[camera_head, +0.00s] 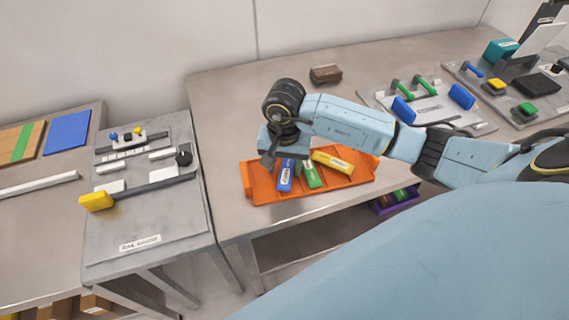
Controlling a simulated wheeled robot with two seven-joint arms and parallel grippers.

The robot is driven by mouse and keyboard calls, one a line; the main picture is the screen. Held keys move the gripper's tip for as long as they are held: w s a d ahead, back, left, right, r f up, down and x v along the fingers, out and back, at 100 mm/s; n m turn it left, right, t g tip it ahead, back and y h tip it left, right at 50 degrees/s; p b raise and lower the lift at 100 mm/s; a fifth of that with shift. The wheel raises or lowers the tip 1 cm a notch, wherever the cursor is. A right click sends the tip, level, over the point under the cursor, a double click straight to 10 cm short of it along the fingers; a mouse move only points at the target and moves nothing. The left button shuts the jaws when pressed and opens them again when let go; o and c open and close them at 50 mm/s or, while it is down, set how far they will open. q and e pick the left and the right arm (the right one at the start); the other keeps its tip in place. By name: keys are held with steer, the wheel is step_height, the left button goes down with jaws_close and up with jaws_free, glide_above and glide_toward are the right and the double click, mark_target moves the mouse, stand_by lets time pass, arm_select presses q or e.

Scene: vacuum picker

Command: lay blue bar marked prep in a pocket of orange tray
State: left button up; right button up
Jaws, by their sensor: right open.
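The orange tray (333,189) sits near the front edge of the middle table. A blue bar (286,176) with a white label lies in its left part; the label is too small to read. A green bar (310,175) lies to its right, and a yellow bar (333,162) lies slanted farther right. My right gripper (273,162) is open above the left part of the tray, close to the far end of the blue bar. My wrist hides part of the tray's back edge. I cannot tell whether the fingers touch the bar. My left gripper is out of view.
A brown block (326,74) lies behind the tray. A grey fixture board (428,108) with green and blue handles stands at the right. A purple bin (395,203) sits below the table. A grey fixture table (150,215) with a yellow-handled lever stands at the left.

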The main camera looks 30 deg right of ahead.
mark_target(284, 169)
step_height(284, 169, up, 12)
steer(key=shift+p, duration=0.3)
stand_by(0.3)
